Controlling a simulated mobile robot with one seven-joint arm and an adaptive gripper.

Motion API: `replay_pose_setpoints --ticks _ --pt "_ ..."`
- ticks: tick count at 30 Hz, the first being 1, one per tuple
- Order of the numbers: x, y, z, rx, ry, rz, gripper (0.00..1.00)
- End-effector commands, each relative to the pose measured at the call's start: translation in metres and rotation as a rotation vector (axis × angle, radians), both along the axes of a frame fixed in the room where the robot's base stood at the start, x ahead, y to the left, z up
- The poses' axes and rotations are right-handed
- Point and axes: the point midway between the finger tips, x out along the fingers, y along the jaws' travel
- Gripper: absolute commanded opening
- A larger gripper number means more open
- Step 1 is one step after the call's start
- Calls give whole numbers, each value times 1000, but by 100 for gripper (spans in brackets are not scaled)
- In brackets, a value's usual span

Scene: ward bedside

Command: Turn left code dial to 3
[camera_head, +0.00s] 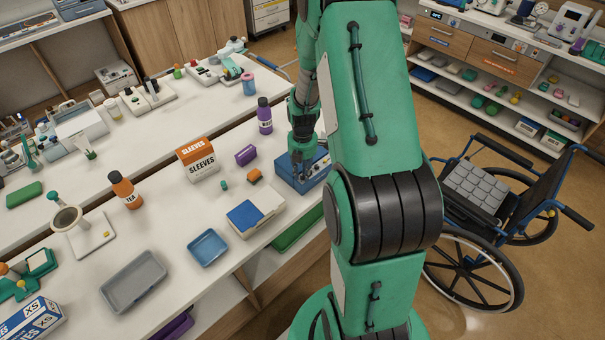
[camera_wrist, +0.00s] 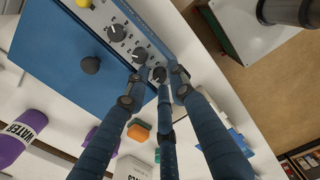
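A blue box (camera_wrist: 55,50) with a pale front panel fills the upper left of the wrist view. Its panel has a row of black dials: one dial (camera_wrist: 116,33), a middle dial (camera_wrist: 140,55) and an end dial (camera_wrist: 158,74). My gripper (camera_wrist: 160,78) has its blue fingers spread around the end dial, with small gaps seeming to show beside it. Contact is unclear. The dial's pointer and number are too small to read. In the head view the blue box (camera_head: 312,178) stands on the counter, partly behind my arm, with my gripper (camera_head: 298,165) over it.
A round knob (camera_wrist: 90,65) sits on the box lid and a yellow button (camera_wrist: 83,3) on its panel. An orange block (camera_head: 254,176), a purple box (camera_head: 245,155) and a purple bottle (camera_head: 264,115) stand nearby on the counter. A wheelchair (camera_head: 490,215) is at the right.

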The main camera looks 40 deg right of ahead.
Motion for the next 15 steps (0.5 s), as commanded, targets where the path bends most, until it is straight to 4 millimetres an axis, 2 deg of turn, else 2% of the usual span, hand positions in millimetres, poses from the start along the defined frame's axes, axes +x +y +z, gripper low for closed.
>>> replay_pose_setpoints --ticks 9,10,13,15 --pt "0 0 -1 -1 -1 0 24" --pt "0 0 -1 -1 -1 0 22" --pt "0 0 -1 -1 -1 0 2" --pt "0 0 -1 -1 -1 0 0"
